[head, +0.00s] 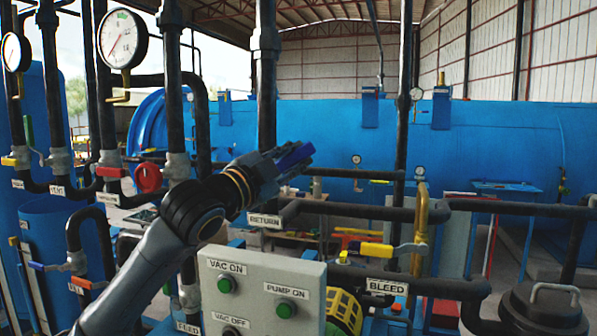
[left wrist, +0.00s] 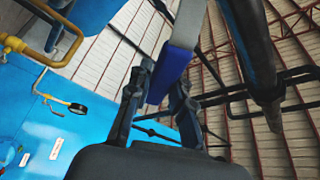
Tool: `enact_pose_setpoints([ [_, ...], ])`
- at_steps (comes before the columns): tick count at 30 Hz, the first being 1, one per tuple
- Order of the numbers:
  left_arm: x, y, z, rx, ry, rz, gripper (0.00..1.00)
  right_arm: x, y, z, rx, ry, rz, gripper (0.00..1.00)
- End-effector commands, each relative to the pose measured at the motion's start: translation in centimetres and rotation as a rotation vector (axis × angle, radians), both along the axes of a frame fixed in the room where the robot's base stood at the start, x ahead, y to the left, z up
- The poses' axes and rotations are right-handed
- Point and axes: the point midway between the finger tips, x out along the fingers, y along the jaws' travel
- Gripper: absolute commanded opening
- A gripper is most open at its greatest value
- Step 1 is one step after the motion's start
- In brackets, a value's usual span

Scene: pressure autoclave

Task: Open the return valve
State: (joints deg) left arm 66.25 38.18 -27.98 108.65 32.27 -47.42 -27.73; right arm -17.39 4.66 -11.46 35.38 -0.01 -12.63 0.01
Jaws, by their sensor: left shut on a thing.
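The RETURN label (head: 265,220) sits on a dark pipe near the middle of the head view. My left gripper (head: 291,162) is above that label, its arm reaching up from the lower left. It is shut on a blue valve handle (head: 295,155). In the left wrist view, the blue handle (left wrist: 170,76) lies between the fingers of my left gripper (left wrist: 160,92), and a grey metal lever (left wrist: 187,24) runs from it to the top edge. The valve body is mostly hidden behind the gripper in the head view. My right gripper is not in view.
A grey control panel (head: 250,264) with green buttons stands low in front. A yellow handle (head: 376,250) is near the BLEED label (head: 387,287). A vertical dark pipe (head: 266,80) rises just behind my left gripper. Gauges and more valves crowd the left.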

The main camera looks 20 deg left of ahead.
Motion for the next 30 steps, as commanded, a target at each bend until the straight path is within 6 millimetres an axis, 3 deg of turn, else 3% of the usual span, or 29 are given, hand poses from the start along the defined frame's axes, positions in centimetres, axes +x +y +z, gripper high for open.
enact_pose_setpoints([
  [15,0.1,3.8,3.7,-0.497,0.014,-0.003,0.0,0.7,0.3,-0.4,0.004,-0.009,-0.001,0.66],
  [30,0.2,7.9,4.9,-0.887,0.028,0.001,0.0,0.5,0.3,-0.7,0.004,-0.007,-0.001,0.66],
])
